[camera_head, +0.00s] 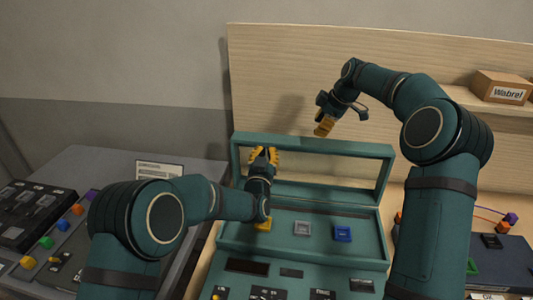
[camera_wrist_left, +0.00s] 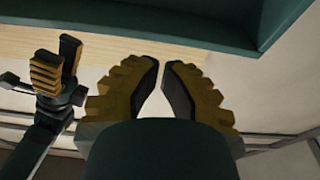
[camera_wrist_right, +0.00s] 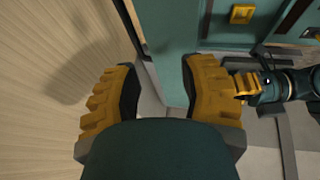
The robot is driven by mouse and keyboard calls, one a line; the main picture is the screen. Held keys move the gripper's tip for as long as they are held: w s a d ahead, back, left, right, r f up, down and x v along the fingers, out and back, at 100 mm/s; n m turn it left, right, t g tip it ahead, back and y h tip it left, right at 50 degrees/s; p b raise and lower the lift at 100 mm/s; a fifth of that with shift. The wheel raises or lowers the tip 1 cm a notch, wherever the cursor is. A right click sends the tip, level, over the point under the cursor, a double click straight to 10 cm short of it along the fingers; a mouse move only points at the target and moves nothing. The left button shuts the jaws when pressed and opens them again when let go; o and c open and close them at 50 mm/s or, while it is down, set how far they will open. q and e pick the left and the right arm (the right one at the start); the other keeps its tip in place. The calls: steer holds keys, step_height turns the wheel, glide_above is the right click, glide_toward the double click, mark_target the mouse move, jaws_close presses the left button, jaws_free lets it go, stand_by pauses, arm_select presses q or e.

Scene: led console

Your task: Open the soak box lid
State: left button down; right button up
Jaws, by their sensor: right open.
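The soak box lid (camera_head: 313,147) is a teal frame with a window. It stands raised at the back of the teal console, above a recess with yellow (camera_head: 263,224), grey (camera_head: 302,228) and blue (camera_head: 343,233) square pieces. My left gripper (camera_head: 263,155) is in front of the lid's left part, fingers slightly apart with nothing between them; I cannot tell whether it touches the lid. A teal edge (camera_wrist_left: 190,22) shows beyond its fingertips in the left wrist view. My right gripper (camera_head: 324,123) is open and empty above and behind the lid's top edge.
A wooden back panel (camera_head: 270,60) stands behind the console. A small labelled box (camera_head: 501,87) sits on a shelf at the right. A grey control desk (camera_head: 125,160) is at the left, and a dark panel (camera_head: 505,262) with coloured parts is at the right.

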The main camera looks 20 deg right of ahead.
arm_select(q)
steer(key=v, duration=1.2)
arm_select(e)
steer(key=v, duration=0.4)
steer(key=shift+w+a+r, duration=0.15)
steer(key=shift+w+r, duration=0.05)
steer(key=shift+r, duration=0.2)
arm_select(q)
steer(key=shift+a, duration=0.1)
